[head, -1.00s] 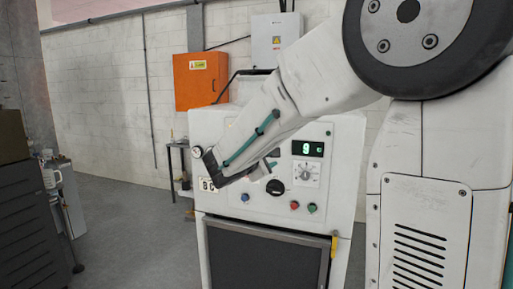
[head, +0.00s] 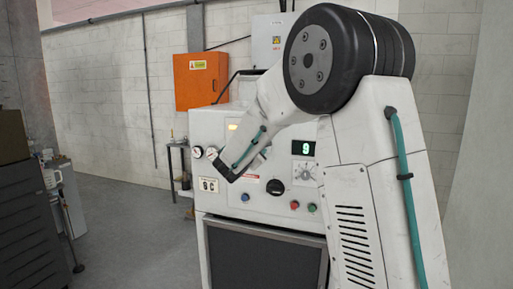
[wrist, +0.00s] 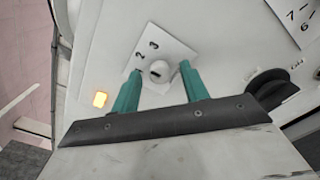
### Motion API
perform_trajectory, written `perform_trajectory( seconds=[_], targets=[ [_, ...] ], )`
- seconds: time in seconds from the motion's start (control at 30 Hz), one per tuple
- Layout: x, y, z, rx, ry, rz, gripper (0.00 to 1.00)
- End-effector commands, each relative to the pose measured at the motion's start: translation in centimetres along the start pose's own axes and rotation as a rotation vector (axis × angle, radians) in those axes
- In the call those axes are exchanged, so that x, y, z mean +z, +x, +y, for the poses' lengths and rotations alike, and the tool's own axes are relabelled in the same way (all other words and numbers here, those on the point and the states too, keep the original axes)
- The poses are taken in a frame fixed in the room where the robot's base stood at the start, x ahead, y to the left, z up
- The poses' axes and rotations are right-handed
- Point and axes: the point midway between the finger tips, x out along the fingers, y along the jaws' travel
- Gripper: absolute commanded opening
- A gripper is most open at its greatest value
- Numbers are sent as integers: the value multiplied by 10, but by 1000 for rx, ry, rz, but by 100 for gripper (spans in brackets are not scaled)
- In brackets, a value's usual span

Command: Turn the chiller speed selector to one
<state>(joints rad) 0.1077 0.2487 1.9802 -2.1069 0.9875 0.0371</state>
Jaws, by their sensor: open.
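In the wrist view a small selector with a round white knob (wrist: 159,72) sits on a white plate (wrist: 158,40) marked 2 and 3. Any further mark is hidden by a finger. My gripper (wrist: 161,67) is open, its two teal fingers on either side of the knob in the picture. I cannot tell whether they touch it or how deep they reach. A dark slot shows on the knob, but I cannot tell which number it points to. In the head view my arm covers this part of the white machine's panel (head: 216,130).
An amber lamp (wrist: 99,99) lies left of the selector and a black knob (wrist: 270,88) right of it. A numbered dial (head: 305,172) sits below a display (head: 303,148) reading 9. Blue, red (head: 294,205) and green buttons sit lower. Two gauges (head: 197,152) are at left.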

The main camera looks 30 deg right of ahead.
Motion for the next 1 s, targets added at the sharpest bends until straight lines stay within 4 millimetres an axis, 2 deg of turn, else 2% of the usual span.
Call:
perform_trajectory(
  seconds=[0.13, 0.17, 0.3, 0.33, 0.67, 1.0],
  targets=[
    [0, 0, 0, 0, 0, 0, 45],
    [0, 0, 0, 0, 0, 0, 42],
    [0, 0, 0, 0, 0, 0, 3],
    [0, 0, 0, 0, 0, 0, 0],
    [0, 0, 0, -1, -34, 0, 0],
    [0, 0, 0, -1, -249, 0, 0]
  ],
)
